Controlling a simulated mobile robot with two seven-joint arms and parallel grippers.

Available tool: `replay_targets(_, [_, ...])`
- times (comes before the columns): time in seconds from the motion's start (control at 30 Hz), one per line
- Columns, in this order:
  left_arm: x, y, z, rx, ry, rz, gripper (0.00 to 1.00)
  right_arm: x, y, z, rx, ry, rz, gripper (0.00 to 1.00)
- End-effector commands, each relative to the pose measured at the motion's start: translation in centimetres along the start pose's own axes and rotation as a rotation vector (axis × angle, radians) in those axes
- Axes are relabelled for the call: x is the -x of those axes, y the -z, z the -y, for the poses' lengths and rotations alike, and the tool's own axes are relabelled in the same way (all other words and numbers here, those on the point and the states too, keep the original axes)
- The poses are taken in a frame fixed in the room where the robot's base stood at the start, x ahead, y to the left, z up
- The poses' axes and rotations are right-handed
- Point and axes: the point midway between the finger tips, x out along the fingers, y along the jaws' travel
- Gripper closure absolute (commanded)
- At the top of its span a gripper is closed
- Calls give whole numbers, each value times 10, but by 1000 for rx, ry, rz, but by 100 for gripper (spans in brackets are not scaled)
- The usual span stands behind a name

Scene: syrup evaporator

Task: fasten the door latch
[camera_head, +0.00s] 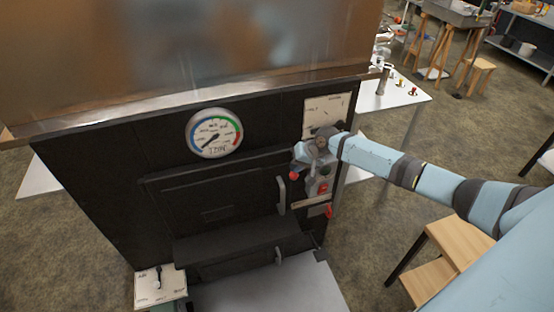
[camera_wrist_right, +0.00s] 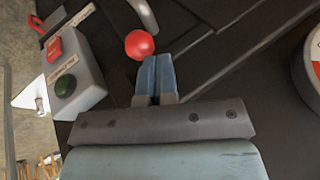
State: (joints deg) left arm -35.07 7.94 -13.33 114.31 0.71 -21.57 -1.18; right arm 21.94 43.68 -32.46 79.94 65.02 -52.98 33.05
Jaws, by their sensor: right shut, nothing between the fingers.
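The black firebox door (camera_head: 190,190) sits flat in the front of the black evaporator and looks shut. A grey curved handle (camera_head: 282,196) is at its right side; its end also shows in the right wrist view (camera_wrist_right: 145,14). A red ball knob (camera_head: 295,174), seemingly the latch's knob, is just above the handle. It also shows in the right wrist view (camera_wrist_right: 139,44), its stem hidden. My right gripper (camera_wrist_right: 157,62) is shut and empty, its fingertips right beside the ball. I cannot tell whether they touch. My left gripper is out of view.
A grey control box (camera_wrist_right: 72,78) with red and green buttons is close beside my right gripper. A round gauge (camera_head: 214,133) is above the door. A grey shelf (camera_head: 265,290) juts out low in front. A wooden stool (camera_head: 440,262) stands at the right.

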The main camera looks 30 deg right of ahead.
Motion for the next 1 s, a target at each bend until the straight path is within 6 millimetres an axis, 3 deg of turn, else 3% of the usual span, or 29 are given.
replay_targets(0.4, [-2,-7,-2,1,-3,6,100,-10,-2,-14,-18,54,7,100])
replay_targets(1.0, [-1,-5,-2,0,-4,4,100,-10,-2,-15,-17,52,9,100])
